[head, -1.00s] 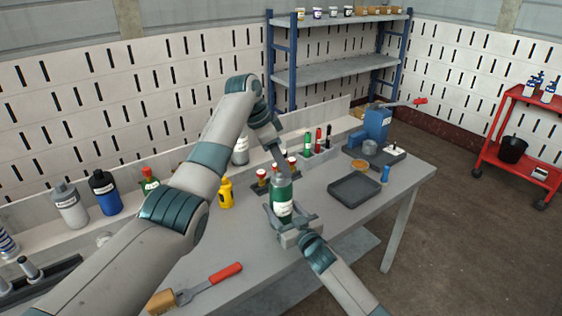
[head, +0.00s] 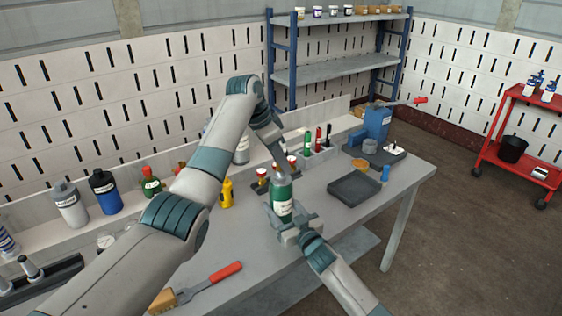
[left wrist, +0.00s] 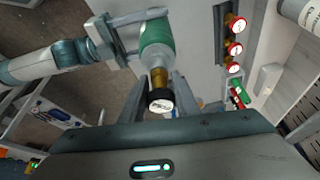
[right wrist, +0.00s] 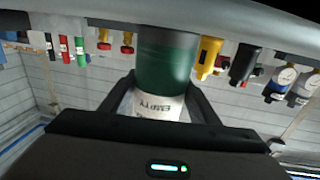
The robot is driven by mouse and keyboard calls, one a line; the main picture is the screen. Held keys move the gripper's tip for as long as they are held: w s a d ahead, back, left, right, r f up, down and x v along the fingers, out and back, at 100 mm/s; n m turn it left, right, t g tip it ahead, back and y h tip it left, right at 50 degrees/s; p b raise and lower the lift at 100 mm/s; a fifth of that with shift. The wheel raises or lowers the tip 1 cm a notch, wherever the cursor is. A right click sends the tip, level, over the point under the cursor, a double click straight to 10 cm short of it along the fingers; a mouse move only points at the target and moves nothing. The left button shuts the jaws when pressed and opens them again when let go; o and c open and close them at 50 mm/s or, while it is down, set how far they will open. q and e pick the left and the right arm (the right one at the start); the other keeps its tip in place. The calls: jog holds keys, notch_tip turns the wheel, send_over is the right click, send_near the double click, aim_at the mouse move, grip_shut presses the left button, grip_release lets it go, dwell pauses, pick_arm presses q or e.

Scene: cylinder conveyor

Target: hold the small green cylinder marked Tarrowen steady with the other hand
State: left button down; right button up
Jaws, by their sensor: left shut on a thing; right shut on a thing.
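The small green cylinder (head: 281,190) stands upright above the near part of the workbench, with a white label on its lower body. The label reads EMPTY, upside down, in the right wrist view (right wrist: 158,105); the name is too small to read. My right gripper (head: 296,224) is shut around its lower body. My left gripper (head: 280,165) comes from above and is shut at the top. In the left wrist view the cylinder's brass neck and black cap (left wrist: 160,101) sit between the left fingers. The fingertips' exact contact is partly hidden.
A dark tray (head: 354,188) lies right of the cylinder on the workbench (head: 245,251). A yellow bottle (head: 227,193) stands to the left, and a red-handled brush (head: 222,273) lies near the front. A blue device (head: 376,123) stands at the far right end.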

pick_arm(q)
jog(key=n+t+y, duration=0.1)
jog(key=n, duration=0.3)
jog(key=shift+n, duration=0.3)
jog(key=shift+n+t+y, duration=0.3)
jog(key=shift+n+t, duration=0.1)
jog(key=shift+n, duration=0.3)
jog(key=n, duration=0.2)
jog(key=n+y, duration=0.1)
jog(key=n, duration=0.1)
jog(key=shift+n+t+y, duration=0.3)
jog(key=shift+n, duration=0.3)
jog(key=n+y, duration=0.2)
jog(key=n, duration=0.3)
jog(key=shift+n, duration=0.4)
